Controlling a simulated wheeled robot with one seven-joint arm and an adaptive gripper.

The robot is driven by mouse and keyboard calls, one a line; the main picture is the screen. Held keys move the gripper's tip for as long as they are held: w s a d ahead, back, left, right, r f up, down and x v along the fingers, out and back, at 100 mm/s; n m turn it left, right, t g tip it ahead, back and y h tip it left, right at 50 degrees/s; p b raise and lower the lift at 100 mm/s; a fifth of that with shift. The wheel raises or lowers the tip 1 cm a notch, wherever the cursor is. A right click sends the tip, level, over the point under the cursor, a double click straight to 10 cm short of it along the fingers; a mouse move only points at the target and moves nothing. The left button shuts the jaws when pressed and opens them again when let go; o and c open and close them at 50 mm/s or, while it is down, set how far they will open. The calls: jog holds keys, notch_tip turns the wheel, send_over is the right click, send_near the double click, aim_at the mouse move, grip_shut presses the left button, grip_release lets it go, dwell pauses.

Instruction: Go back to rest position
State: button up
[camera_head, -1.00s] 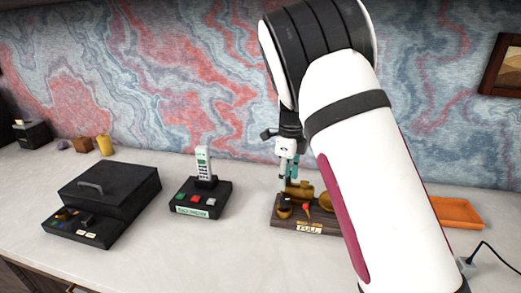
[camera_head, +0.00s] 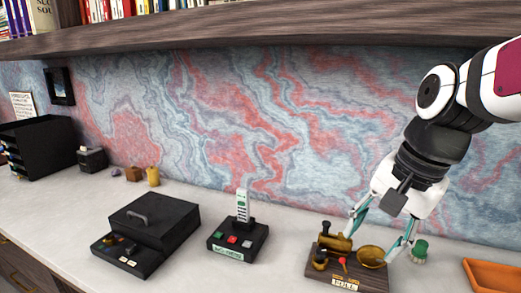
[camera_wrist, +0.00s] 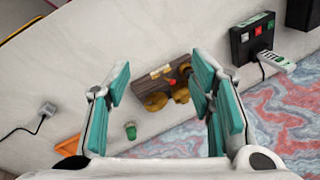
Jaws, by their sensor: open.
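My gripper (camera_head: 374,240) is at the right in the head view, pointing down with its teal-padded fingers spread wide. It also shows in the wrist view (camera_wrist: 160,80), with nothing held between the fingers. It is over or just behind a wooden base with brass parts and a red piece (camera_head: 350,275). The same wooden base shows beyond the fingers in the wrist view (camera_wrist: 168,72), so it looks clear of them. My arm comes in from the upper right.
A black box with a handle (camera_head: 150,225) and a black phone base with buttons (camera_head: 225,250) stand left of the gripper. A green-topped object (camera_head: 420,247) and an orange tray (camera_head: 490,276) lie to the right. A wooden shelf (camera_head: 250,28) with books runs overhead.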

jog(key=s+n+t+h+p, duration=0.1)
jog(key=s+n, duration=0.8)
jog(key=s, duration=0.5)
jog(key=shift+d+t+h, duration=0.3)
jog(key=shift+t+h, duration=0.1)
jog(key=shift+s, duration=0.1)
